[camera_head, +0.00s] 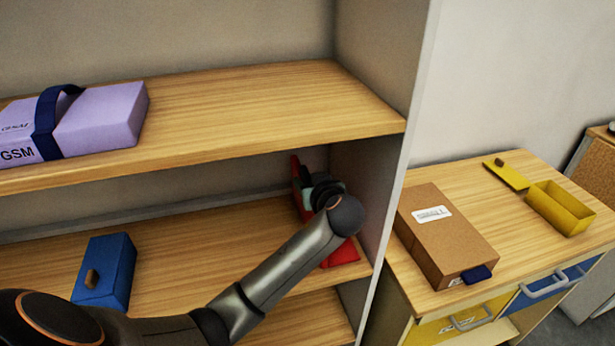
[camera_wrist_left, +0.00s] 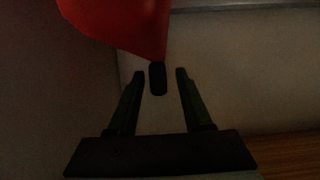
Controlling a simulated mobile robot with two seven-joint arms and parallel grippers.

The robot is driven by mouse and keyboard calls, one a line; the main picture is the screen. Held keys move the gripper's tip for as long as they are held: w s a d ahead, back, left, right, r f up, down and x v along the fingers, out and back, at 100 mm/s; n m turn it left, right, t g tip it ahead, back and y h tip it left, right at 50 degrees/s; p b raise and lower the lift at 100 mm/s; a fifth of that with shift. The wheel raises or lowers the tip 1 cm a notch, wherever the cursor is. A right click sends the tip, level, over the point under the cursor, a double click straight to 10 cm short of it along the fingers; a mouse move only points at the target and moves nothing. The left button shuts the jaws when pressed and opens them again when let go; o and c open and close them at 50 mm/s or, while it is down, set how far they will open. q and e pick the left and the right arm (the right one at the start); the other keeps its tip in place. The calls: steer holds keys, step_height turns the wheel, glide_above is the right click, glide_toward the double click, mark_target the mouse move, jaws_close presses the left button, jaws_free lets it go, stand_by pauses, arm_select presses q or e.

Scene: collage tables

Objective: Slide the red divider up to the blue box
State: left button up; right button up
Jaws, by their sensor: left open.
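The red divider (camera_head: 341,254) stands at the right end of the middle shelf, near the side wall, mostly hidden behind my left arm. In the left wrist view its red panel (camera_wrist_left: 125,22) fills the upper left. A small dark knob (camera_wrist_left: 157,80) lies between the fingers of my left gripper (camera_wrist_left: 160,72), which is open, with gaps on both sides. In the head view, the left gripper (camera_head: 308,185) is at the divider, its fingertips hidden. The blue box (camera_head: 107,268), with a brown knob, stands far to the left on the same shelf. My right gripper is not in view.
The middle shelf (camera_head: 190,240) is clear between divider and box, beneath my arm. The upper shelf (camera_head: 250,110) hangs above the gripper and holds a purple box (camera_head: 105,115). The upright side panel (camera_head: 395,170) is close on the right. A brown box (camera_head: 445,235) stands beyond.

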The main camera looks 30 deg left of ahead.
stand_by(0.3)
arm_select(q)
jaws_close()
stand_by(0.3)
stand_by(1.0)
